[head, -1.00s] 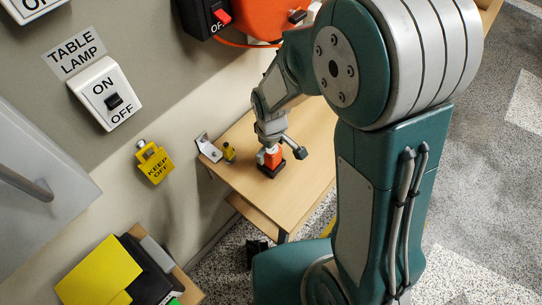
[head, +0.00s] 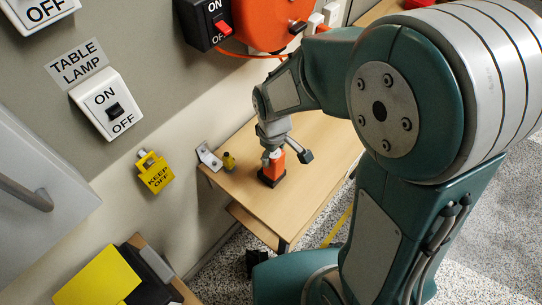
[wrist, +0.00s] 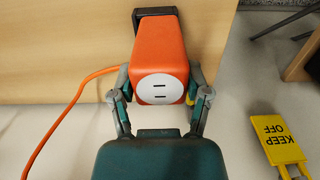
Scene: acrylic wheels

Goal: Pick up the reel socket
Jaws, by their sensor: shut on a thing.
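The reel socket (wrist: 158,48) is an orange block with a white round face (wrist: 160,89) that has two dark slots. In the wrist view it sits between my gripper's two fingers, with an orange cord at the left. In the head view the socket (head: 275,169) is at the wooden table, at a dark base. My gripper (head: 272,150) comes down on it from above and is shut on it. It also shows in the wrist view (wrist: 158,82). I cannot tell whether the socket is clear of its base.
On the wooden table (head: 318,155) a metal bracket (head: 209,157) and a small yellow-black piece (head: 229,162) stand left of my gripper. A yellow KEEP OFF tag (head: 155,173) hangs on the wall nearby. An orange reel (head: 263,20) is above. The table's right side looks clear.

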